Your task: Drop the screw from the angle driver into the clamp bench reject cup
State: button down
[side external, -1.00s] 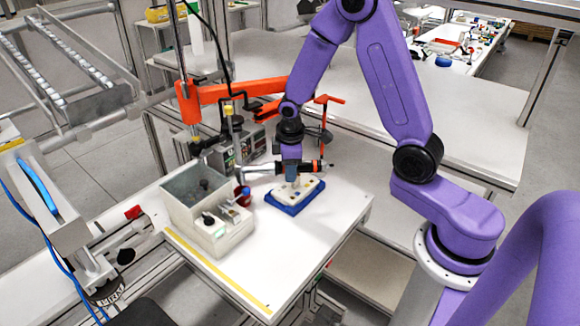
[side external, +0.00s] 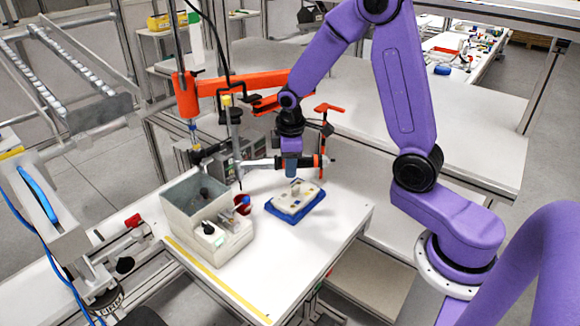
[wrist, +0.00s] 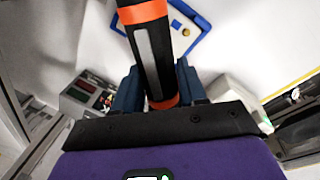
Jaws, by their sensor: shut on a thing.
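My gripper (side external: 291,168) is shut on the angle driver (side external: 320,161), a tool with a black and orange body and a silver neck reaching left. In the wrist view the driver's body (wrist: 148,50) lies between the fingers (wrist: 156,92). The driver is held roughly level above the bench, its head left of my gripper, near the grey box. A small red cup (side external: 244,207), which looks like the reject cup, stands at the right side of that box, below and close to the driver's head. The screw is too small to make out, and the driver's head is outside the wrist view.
A cream block (side external: 299,194) on a blue tray (side external: 293,211) sits right of the cup. The grey open box (side external: 192,215) stands left. An orange jib arm (side external: 240,83) and a red-handled clamp (side external: 325,118) stand behind. The front of the white bench (side external: 270,265) is clear.

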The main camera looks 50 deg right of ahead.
jog(key=shift+r, duration=2.85)
jog(key=shift+s, duration=0.15)
jog(key=shift+s+d, duration=0.25)
jog(key=shift+s, duration=1.2)
jog(key=shift+s+d, duration=0.2)
jog(key=shift+s, duration=1.2)
